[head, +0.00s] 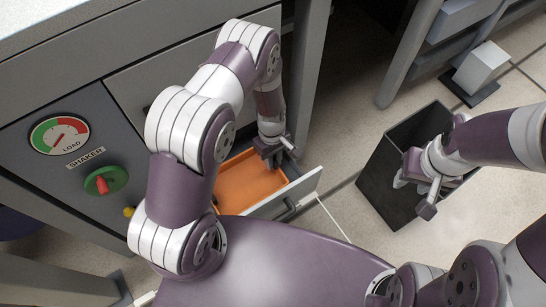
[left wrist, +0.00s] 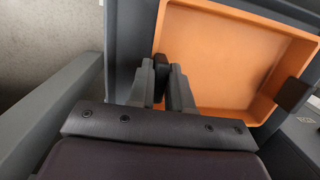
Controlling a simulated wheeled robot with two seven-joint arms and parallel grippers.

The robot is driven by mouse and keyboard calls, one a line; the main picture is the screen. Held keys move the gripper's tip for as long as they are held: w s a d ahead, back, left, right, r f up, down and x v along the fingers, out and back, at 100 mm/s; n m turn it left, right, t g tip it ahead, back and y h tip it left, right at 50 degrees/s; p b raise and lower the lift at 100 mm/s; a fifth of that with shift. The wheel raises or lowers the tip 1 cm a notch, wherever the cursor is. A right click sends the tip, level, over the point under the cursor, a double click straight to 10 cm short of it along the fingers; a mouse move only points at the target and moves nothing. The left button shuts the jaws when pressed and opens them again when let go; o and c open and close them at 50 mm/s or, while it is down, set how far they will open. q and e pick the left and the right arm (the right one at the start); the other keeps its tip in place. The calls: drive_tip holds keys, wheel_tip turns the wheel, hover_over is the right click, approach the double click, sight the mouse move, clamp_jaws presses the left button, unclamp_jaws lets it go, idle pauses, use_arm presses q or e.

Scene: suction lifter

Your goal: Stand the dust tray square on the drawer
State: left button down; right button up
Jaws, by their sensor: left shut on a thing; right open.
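The orange dust tray (head: 243,187) lies inside the pulled-out grey drawer (head: 300,190), low on the cabinet. My left gripper (head: 272,158) reaches down to the tray's edge at the drawer's right side. In the left wrist view the fingers (left wrist: 161,80) are shut on a small dark tab at the rim of the tray (left wrist: 225,50). A second dark tab (left wrist: 292,95) shows on another side. The drawer's grey wall (left wrist: 122,45) runs beside the tray. Whether the tray sits flat is hard to tell. My right gripper (head: 425,195) is open, above the black bin.
The black open bin (head: 385,165) stands on the floor right of the drawer. The cabinet panel carries a load dial (head: 59,135) and a green-and-red shaker knob (head: 105,181). A white box (head: 481,66) lies at the upper right. Tiled floor is free between drawer and bin.

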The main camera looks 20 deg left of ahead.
use_arm(q)
drive_tip(key=c, duration=1)
unclamp_jaws()
drive_tip(key=shift+o, duration=0.2)
wheel_tip(320, 180, up, 12)
drive_tip(key=w+p, duration=0.2)
drive_tip(key=p, duration=0.3)
drive_tip(key=shift+a+r, duration=0.25)
drive_tip(key=shift+a, duration=0.2)
